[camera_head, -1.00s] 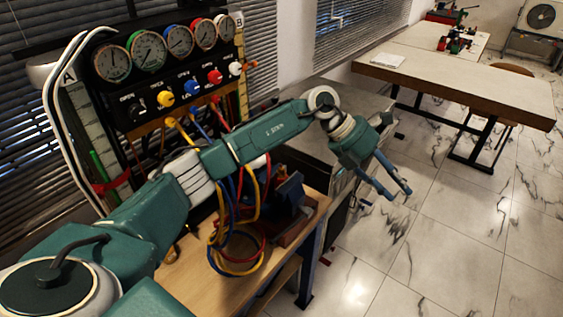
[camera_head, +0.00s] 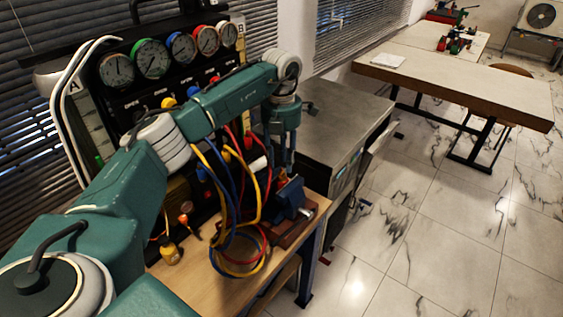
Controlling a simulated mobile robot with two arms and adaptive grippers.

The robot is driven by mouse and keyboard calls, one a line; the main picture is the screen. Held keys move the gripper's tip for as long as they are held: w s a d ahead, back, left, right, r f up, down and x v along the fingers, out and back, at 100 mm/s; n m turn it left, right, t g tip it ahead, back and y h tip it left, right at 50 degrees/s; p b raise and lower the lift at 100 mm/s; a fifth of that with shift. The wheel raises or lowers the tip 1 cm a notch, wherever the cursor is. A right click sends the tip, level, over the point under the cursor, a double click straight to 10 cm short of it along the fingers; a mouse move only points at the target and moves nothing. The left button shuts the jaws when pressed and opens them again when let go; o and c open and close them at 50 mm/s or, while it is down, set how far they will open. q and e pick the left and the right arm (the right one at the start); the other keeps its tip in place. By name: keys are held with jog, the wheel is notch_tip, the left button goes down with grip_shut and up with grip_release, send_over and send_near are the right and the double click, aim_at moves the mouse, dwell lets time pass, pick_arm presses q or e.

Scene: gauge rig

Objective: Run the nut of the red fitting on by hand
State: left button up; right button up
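My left arm reaches across the gauge panel (camera_head: 150,95), and my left gripper (camera_head: 282,168) points down over the right part of the bench. Its two fingers look apart, with nothing visible between them. Red, blue and yellow hoses hang from the panel in loops; the red hose (camera_head: 232,185) runs down left of the gripper. A small red part (camera_head: 248,141) shows close to the left of the gripper; I cannot tell whether it is the red fitting's nut. The arm hides much of the panel's lower row. My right gripper is not in view.
A blue vise (camera_head: 289,199) stands on the bench (camera_head: 190,285) just below the gripper. A grey metal cabinet (camera_head: 330,125) stands right behind the gripper. Open floor lies to the right.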

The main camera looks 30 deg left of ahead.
aim_at(282, 172)
pick_arm(q)
jog(key=shift+f, duration=1.3)
grip_shut()
